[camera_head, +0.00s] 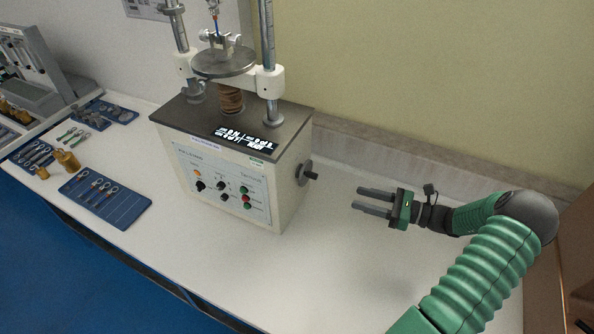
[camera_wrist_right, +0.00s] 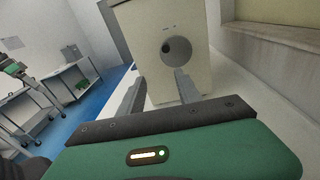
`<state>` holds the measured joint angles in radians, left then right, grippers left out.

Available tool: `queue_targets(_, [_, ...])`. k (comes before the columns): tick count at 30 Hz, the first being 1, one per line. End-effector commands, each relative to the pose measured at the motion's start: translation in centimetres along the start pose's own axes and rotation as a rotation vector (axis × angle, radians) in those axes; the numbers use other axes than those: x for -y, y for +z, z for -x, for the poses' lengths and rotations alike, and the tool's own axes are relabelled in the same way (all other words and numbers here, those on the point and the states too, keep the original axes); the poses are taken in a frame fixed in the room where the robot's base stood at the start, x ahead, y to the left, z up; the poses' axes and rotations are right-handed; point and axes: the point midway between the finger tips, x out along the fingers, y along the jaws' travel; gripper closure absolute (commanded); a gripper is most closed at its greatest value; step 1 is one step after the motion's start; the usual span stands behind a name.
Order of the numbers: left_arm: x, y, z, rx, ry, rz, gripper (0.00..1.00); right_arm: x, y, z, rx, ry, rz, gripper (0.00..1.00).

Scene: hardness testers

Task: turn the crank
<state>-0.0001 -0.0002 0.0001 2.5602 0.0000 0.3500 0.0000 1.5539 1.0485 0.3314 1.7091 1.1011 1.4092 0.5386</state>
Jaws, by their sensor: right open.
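The tester (camera_head: 235,180) is a pale box with a dark top plate, standing on the white bench. The crank (camera_head: 306,173) is a dark round disc with a short hub on its right side face. My left gripper is not identifiable in either view.
A blue mat (camera_head: 105,200) with several small tools and brass weights (camera_head: 67,161) lie left of the tester. Grey equipment (camera_head: 42,95) stands at the far left. The bench (camera_head: 320,265) is clear in front of my right gripper. A wall ledge (camera_head: 400,165) runs behind.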

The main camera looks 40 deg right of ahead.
Motion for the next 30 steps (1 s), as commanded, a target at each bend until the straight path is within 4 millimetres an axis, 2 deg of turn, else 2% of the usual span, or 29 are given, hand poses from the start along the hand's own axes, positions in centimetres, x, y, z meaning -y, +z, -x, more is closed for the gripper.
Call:
queue_targets(1, [0.0,-0.1,0.2,0.000,0.000,0.000,0.09,0.8,0.5,1.2,0.042,-0.041,-0.015,0.59])
queue_targets(2, [0.0,-0.1,0.2,0.000,0.000,0.000,0.09,1.1,0.7,1.6,0.058,-0.054,-0.020,0.59])
queue_targets(5, [0.0,-0.1,0.3,0.000,0.000,0.000,0.09,1.4,1.0,1.4,0.075,-0.069,-0.025,0.59])
queue_targets(8, [0.0,-0.1,0.6,0.000,0.000,0.000,0.09,1.4,1.1,-0.2,0.072,-0.064,-0.025,0.59])
queue_targets(21, [0.0,-0.6,2.3,0.000,0.000,0.000,0.09,2.3,1.7,-11.3,0.069,-0.061,-0.026,0.59])
queue_targets(25, [0.0,-0.6,2.5,0.000,0.000,0.000,0.09,2.4,1.8,-13.6,0.068,-0.063,-0.025,0.59])
queue_targets(30, [0.0,-0.6,2.6,0.000,0.000,0.000,0.09,2.4,1.8,-14.8,0.067,-0.064,-0.024,0.59])
